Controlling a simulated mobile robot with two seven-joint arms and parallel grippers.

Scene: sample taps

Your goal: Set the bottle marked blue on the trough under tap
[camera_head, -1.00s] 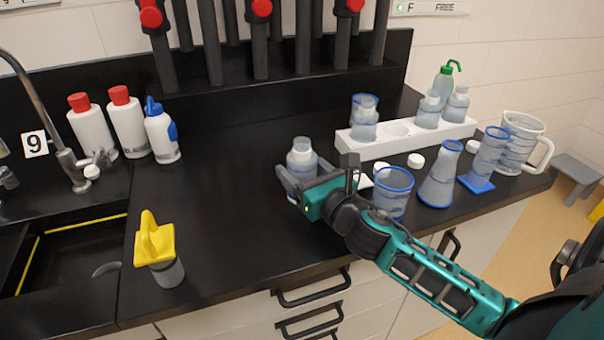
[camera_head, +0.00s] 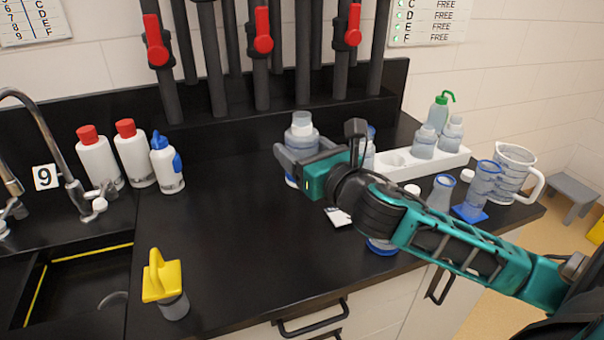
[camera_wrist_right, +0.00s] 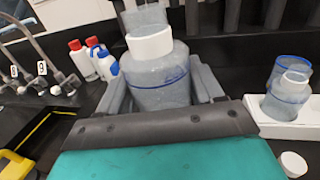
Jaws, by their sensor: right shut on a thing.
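My right gripper (camera_head: 290,164) is shut on a clear greyish bottle (camera_head: 302,137) with a white collar and blue marking near its base. The bottle is upright over the black counter; I cannot tell its height above it. In the right wrist view the bottle (camera_wrist_right: 160,85) stands between the two fingers, with a blue line on its side. Black tap pipes with red handles (camera_head: 262,32) rise behind it, and the dark trough ledge (camera_head: 230,112) runs below them. The bottle is in front of the ledge. My left gripper is not in view.
A white rack (camera_head: 445,158) with bottles stands right, near a beaker, a flask (camera_head: 440,192) and a jug (camera_head: 512,172). A white card (camera_head: 338,216) lies on the counter. Wash bottles (camera_head: 166,162), a sink and a yellow-topped object (camera_head: 165,285) are left. The middle-left counter is clear.

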